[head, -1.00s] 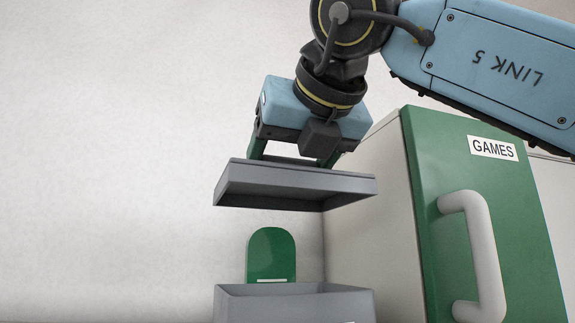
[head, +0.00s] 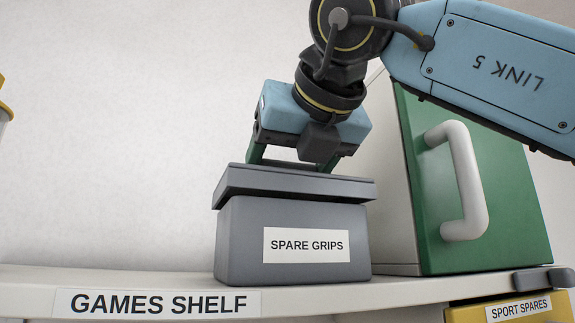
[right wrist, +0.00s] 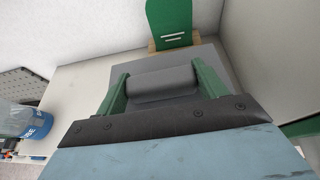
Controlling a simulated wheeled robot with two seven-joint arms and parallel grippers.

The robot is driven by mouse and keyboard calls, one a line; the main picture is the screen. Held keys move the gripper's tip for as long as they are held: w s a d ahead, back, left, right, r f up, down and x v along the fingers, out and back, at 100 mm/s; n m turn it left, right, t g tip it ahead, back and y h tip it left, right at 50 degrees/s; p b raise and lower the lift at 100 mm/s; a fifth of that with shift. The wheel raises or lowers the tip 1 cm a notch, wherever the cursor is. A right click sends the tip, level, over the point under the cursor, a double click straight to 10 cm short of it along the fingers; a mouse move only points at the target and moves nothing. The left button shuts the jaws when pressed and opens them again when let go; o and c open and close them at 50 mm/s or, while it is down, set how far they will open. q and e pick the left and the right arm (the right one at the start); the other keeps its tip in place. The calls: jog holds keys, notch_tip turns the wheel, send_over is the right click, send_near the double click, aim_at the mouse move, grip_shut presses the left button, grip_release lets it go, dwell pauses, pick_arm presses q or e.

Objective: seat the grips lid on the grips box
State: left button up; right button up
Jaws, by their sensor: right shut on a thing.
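The grey grips lid (head: 295,187) is on top of the grey grips box (head: 240,240), labelled SPARE GRIPS, in the head view. My right gripper (head: 296,160) is above the lid. In the right wrist view, its green fingers (right wrist: 162,88) are shut on the lid's grey handle (right wrist: 165,80). The box is hidden under the lid there. My left gripper is not in view.
The box stands on the white games shelf (head: 330,296). A green-fronted cabinet (head: 505,200) with a white handle stands close on the right. A green upright piece (right wrist: 168,25) is behind the lid. A blue-labelled container (right wrist: 28,122) is at left in the wrist view.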

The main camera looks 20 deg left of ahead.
jog(key=shift+f+b, duration=0.75)
jog(key=shift+f, duration=0.05)
dwell(0.7)
jog(key=o, duration=1.3)
jog(key=shift+c, duration=0.2)
jog(key=shift+s+d+r, duration=0.2)
jog(key=shift+s+d, duration=0.1)
jog(key=shift+s, duration=0.1)
jog(key=b+v, duration=0.2)
jog(key=v, duration=1)
jog(key=shift+s+d+r, duration=0.1)
